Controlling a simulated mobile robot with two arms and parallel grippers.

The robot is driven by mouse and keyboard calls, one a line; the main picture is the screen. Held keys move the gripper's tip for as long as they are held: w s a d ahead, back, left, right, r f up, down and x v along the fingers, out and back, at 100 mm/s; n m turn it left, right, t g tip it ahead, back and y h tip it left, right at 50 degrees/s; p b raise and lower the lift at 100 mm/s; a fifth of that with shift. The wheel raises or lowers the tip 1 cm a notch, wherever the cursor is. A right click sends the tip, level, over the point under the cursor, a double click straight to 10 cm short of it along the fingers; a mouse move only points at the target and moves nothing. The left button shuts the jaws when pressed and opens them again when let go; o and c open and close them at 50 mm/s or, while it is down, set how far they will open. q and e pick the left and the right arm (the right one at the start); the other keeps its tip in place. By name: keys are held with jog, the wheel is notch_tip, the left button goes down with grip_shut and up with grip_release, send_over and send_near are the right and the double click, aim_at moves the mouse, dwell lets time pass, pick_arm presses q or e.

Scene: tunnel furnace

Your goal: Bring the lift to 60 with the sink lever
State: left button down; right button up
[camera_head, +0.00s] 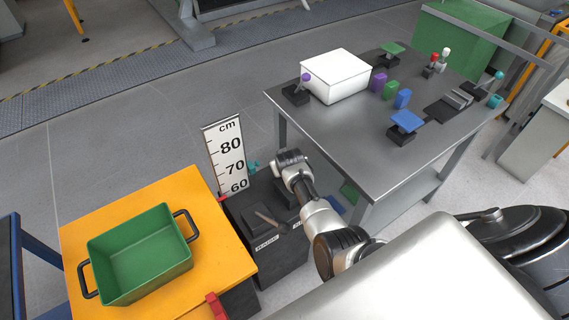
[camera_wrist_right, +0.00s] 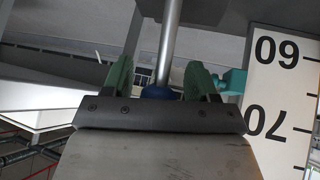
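The lift's orange platform (camera_head: 215,235) carries a green crate (camera_head: 122,262). A white cm scale (camera_head: 227,155) stands behind it, with 60 its lowest visible number, just above a small red piece (camera_head: 222,197). The scale also shows upside down in the wrist view (camera_wrist_right: 284,95). The dark control box (camera_head: 277,262) has a labelled front; its right part is behind my arm. My right gripper (camera_wrist_right: 160,80) has its green fingers either side of a blue lever knob (camera_wrist_right: 158,92) on a metal rod, with narrow gaps visible. The right gripper's fingers are hidden in the head view. My left gripper is not seen.
A grey metal table (camera_head: 345,120) to the right holds a white box (camera_head: 336,76), coloured blocks and small fixtures. A teal piece (camera_head: 253,166) sits beside the scale. The floor (camera_head: 120,130) behind the lift is clear.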

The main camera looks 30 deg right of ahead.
jog(key=shift+r, duration=0.1)
jog(key=shift+s+a+r+p, duration=0.1)
jog(key=shift+s+r+p, duration=0.25)
jog(key=shift+s+r, duration=0.1)
jog(key=p+v, duration=0.2)
jog(key=v, duration=0.7)
jog(key=shift+a+r, duration=0.15)
jog(key=shift+s, duration=0.15)
